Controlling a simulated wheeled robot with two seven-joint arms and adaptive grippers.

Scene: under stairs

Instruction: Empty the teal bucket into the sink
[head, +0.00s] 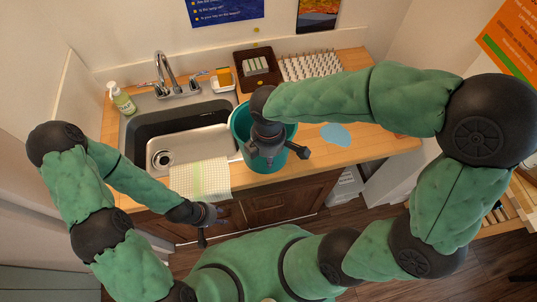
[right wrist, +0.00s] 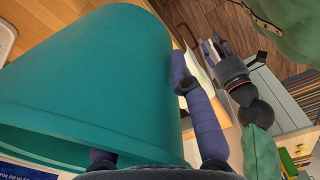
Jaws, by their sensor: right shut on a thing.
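The teal bucket (head: 252,156) is at the counter's front, just right of the sink (head: 190,140); I cannot tell whether it rests on the counter. My right gripper (head: 272,152) reaches down over it and hides much of its opening. The bucket also fills the left of the right wrist view (right wrist: 95,75), where my right gripper (right wrist: 155,150) is shut on its wall, one finger outside and the other at the rim. The bucket's contents are hidden. The sink's visible basin looks empty. My left gripper (head: 209,224) is open and empty, low before the cabinet.
A checked towel (head: 201,178) hangs over the sink's front edge. A faucet (head: 172,80) stands behind the sink, a soap bottle (head: 122,100) at its left. A brown tray (head: 256,68), a white spiked rack (head: 310,66) and a blue mat (head: 337,134) lie on the counter.

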